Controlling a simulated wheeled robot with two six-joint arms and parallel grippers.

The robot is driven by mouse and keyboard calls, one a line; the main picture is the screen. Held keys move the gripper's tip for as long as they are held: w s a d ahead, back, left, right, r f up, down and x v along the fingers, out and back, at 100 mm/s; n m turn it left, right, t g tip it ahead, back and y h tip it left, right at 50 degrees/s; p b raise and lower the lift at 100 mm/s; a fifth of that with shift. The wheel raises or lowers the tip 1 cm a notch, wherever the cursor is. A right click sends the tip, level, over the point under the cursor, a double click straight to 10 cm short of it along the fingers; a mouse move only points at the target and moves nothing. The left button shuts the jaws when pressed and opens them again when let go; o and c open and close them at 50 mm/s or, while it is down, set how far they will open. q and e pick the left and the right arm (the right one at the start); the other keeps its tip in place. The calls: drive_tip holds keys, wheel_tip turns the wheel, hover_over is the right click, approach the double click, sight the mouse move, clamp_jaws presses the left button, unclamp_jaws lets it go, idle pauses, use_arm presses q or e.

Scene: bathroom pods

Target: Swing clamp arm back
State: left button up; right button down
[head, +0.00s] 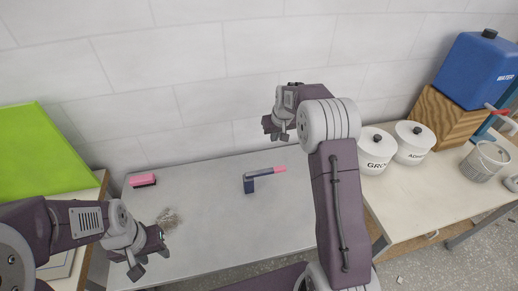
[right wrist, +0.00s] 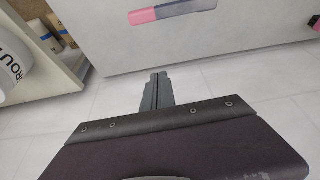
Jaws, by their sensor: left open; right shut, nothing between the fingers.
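The clamp (head: 250,185) stands on the pale grey table, with a dark blue upright block. Its dark arm (head: 265,172) points right in the head view and ends in a pink tip (head: 280,169). The arm (right wrist: 186,8) and pink tip (right wrist: 142,16) also show at the top edge of the right wrist view, where the block is out of frame. My right gripper (head: 279,133) is shut and empty, raised near the wall beyond the clamp; its closed fingers show in the wrist view (right wrist: 157,92), apart from the clamp. My left gripper (head: 151,266) is open and empty at the table's front left.
A pink and dark block (head: 143,180) and a small brown heap (head: 168,218) lie on the table (head: 215,235). White lidded pots (head: 377,150) and a blue water container (head: 478,70) stand right. A green panel (head: 45,150) stands left. The tiled wall (head: 190,60) bounds the back.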

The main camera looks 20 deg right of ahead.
sight(265, 172)
use_arm(q)
drive_tip(key=r+p, duration=0.1)
drive_tip(key=s+r+p, duration=0.1)
drive_tip(key=r+p, duration=0.1)
drive_tip(key=shift+r, duration=0.25)
use_arm(e)
wheel_tip(265, 172, down, 12)
drive_tip(key=s+d, duration=0.1)
drive_tip(key=s, duration=0.1)
drive_tip(key=shift+s+d+r+g, duration=0.2)
drive_tip(key=shift+s+g, duration=0.1)
drive_tip(key=shift+s, duration=0.1)
use_arm(q)
drive_tip(key=shift+w, duration=0.15)
use_arm(e)
drive_tip(key=shift+w, duration=0.1)
